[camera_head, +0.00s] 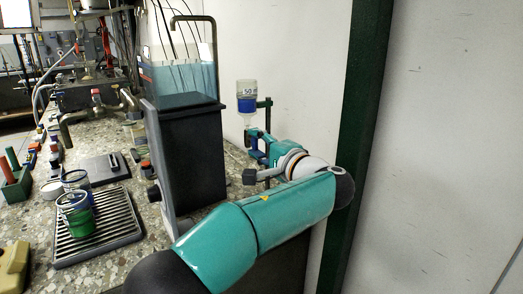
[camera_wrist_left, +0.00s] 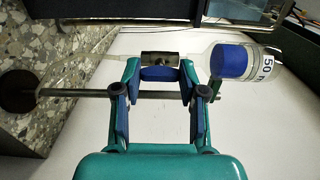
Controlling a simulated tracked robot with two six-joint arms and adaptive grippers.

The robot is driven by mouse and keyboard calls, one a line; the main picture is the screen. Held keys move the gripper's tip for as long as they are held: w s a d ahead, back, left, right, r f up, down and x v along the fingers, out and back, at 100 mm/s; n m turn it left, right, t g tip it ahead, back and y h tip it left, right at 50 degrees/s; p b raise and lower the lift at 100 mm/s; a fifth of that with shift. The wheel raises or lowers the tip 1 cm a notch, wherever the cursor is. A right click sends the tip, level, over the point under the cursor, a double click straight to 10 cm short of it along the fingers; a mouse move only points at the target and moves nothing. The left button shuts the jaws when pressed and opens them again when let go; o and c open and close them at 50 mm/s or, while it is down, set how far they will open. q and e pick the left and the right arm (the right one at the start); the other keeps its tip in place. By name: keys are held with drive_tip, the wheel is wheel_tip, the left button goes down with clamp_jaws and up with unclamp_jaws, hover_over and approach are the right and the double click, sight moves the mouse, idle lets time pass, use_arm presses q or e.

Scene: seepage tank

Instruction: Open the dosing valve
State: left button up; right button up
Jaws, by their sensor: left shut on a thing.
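The dosing valve (camera_wrist_left: 160,58) shows in the left wrist view as a small metal body in line with the bottle's neck, with a blue handle (camera_wrist_left: 158,74) along it. My left gripper (camera_wrist_left: 159,76) is shut on this blue handle, with one finger at each end of it. In the head view my left gripper (camera_head: 256,145) is just below the upturned dosing bottle (camera_head: 246,103), which has a blue band and a "50 ml" mark. The valve is hard to make out there behind the fingers. My right gripper is not in view.
A water tank (camera_head: 185,79) on a black stand (camera_head: 193,150) is left of the bottle. A stand rod (camera_wrist_left: 90,93) passes behind the fingers. A green post (camera_head: 352,130) rises at the right.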

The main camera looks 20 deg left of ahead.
use_arm(q)
drive_tip(key=shift+a+f, duration=0.2)
drive_tip(key=shift+f, duration=0.05)
drive_tip(key=o, duration=1.1)
drive_tip(key=shift+o, duration=0.2)
drive_tip(key=shift+r, duration=0.1)
drive_tip(key=shift+s+d, duration=0.1)
drive_tip(key=shift+s+d, duration=0.35)
drive_tip(key=shift+d, duration=0.2)
drive_tip(key=v, duration=1)
drive_tip(key=shift+s, duration=0.2)
drive_tip(key=shift+d, duration=0.15)
